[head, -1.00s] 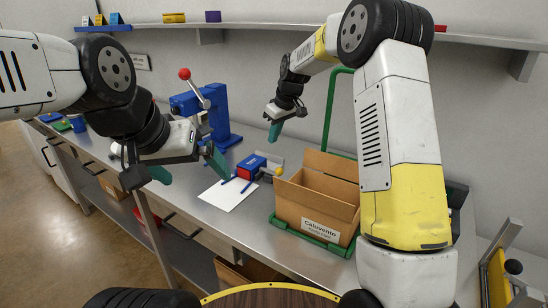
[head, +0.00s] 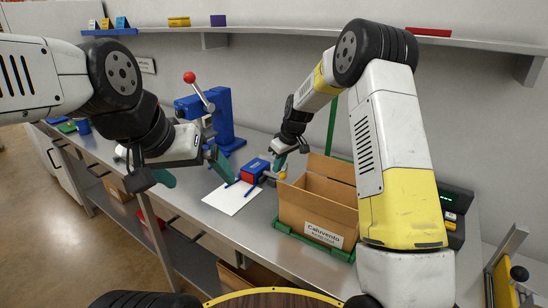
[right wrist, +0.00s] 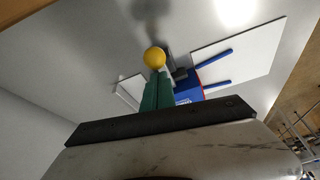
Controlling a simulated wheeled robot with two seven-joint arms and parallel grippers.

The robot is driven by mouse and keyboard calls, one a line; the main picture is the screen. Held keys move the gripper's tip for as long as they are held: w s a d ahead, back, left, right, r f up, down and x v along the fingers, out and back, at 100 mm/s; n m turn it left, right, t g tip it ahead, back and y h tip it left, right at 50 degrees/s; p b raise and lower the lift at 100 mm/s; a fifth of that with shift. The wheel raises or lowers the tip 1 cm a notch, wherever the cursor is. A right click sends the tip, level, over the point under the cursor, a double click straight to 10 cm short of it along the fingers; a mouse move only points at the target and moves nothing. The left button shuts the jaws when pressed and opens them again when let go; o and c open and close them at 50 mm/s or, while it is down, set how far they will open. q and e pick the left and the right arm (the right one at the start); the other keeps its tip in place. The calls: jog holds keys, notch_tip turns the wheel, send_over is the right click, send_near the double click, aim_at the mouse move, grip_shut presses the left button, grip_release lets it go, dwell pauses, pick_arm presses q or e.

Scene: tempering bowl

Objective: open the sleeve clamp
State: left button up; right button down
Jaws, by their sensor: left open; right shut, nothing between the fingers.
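The sleeve clamp appears to be the small blue and red device (head: 255,168) on the bench, with a yellow ball knob (head: 282,175) at its right end. Two blue bars reach from it over a white sheet. My right gripper (head: 279,162) is shut and empty, its green fingertips just above and beside the knob. In the right wrist view the shut fingers (right wrist: 158,92) point at the yellow ball (right wrist: 154,57), and part of the blue body (right wrist: 188,88) shows behind them. I cannot tell whether they touch the ball. My left gripper (head: 193,172) is open and empty, left of the clamp.
A cardboard box (head: 318,205) in a green tray stands right of the clamp. A blue press (head: 222,115) with a red ball lever (head: 190,77) stands behind my left gripper. The white sheet (head: 230,198) lies flat. A wall shelf (head: 290,30) runs above.

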jog(key=shift+s, duration=0.1)
jog(key=shift+s+d, duration=0.3)
jog(key=shift+d, duration=0.2)
jog(key=shift+s+d, duration=0.3)
jog(key=shift+d, duration=0.2)
jog(key=v, duration=0.7)
jog(key=shift+r, duration=0.4)
